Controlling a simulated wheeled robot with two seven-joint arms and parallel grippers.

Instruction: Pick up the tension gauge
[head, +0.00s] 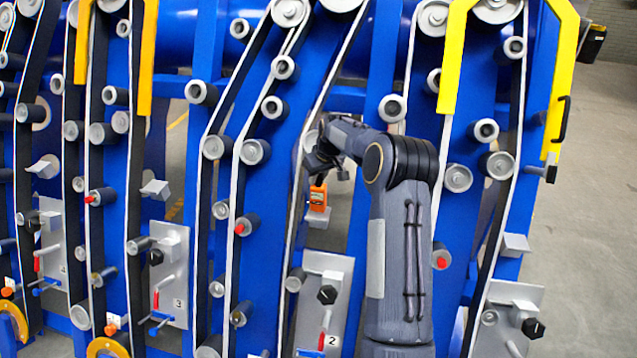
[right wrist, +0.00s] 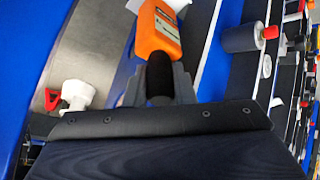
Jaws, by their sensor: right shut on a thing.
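The tension gauge is orange with a dark label and a black grip. In the right wrist view the gauge (right wrist: 158,35) points away from my right gripper (right wrist: 157,88), whose grey fingers are shut on its black grip. In the head view the gauge (head: 318,195) hangs below my right gripper (head: 316,165), in front of the blue machine frame beside a belt. Part of the gripper is hidden behind my own wrist there. My left gripper is not in view.
Blue uprights carry dark belts with white edges and several grey rollers (head: 255,151). A grey plate marked 2 (head: 325,290) with a black knob and red handle is below. Yellow guards (head: 562,80) stand at the right. Bare floor (head: 590,200) shows at far right.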

